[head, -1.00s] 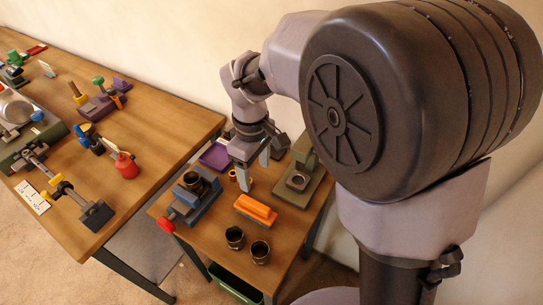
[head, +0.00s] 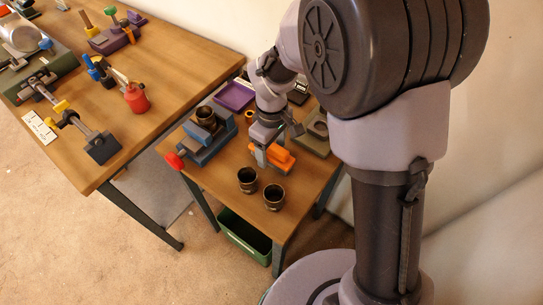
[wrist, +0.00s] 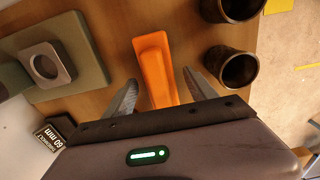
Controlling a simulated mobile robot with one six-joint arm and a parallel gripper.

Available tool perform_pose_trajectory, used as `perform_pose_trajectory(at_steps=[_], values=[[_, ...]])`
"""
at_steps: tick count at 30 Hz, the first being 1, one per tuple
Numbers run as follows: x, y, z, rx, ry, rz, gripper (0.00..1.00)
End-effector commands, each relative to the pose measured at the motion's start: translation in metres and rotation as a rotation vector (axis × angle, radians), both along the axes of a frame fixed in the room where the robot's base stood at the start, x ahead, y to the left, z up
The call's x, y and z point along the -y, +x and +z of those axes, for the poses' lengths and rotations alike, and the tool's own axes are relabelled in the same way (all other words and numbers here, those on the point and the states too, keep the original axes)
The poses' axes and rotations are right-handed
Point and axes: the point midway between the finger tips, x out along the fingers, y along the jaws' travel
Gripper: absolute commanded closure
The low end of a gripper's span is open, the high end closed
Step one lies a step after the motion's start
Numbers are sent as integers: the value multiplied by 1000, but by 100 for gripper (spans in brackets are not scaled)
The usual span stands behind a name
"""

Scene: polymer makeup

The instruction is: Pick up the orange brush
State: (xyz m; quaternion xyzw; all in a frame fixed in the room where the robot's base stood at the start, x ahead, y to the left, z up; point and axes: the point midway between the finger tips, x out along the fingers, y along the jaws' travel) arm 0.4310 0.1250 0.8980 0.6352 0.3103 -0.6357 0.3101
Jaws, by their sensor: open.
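The orange brush (wrist: 154,66) lies on the small wooden table. In the wrist view it runs lengthwise between the two fingers, its near end hidden by my gripper's body. My gripper (wrist: 160,92) is open, with one finger on each side of the brush and a gap to both. In the head view my gripper (head: 268,158) is above the orange brush (head: 284,158), covering part of it. I cannot tell how far the fingertips are above the table.
Two dark cups (head: 247,180) (head: 274,196) stand near the brush. A green-grey block with a ring (wrist: 47,63) is on its other side. A blue vise (head: 207,140) and purple tray (head: 234,96) are also on the table. A green bin (head: 244,237) is below.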

Motion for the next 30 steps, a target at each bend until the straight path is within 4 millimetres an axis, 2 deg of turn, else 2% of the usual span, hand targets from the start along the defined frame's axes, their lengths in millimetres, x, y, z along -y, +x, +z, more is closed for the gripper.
perform_pose_trajectory(at_steps=[2,12,20,27,30], values=[[0,0,2,0,0,0,35],[0,0,2,0,0,0,100],[0,0,8,1,0,0,100],[0,1,73,3,1,-1,100],[0,1,92,3,0,0,100]])
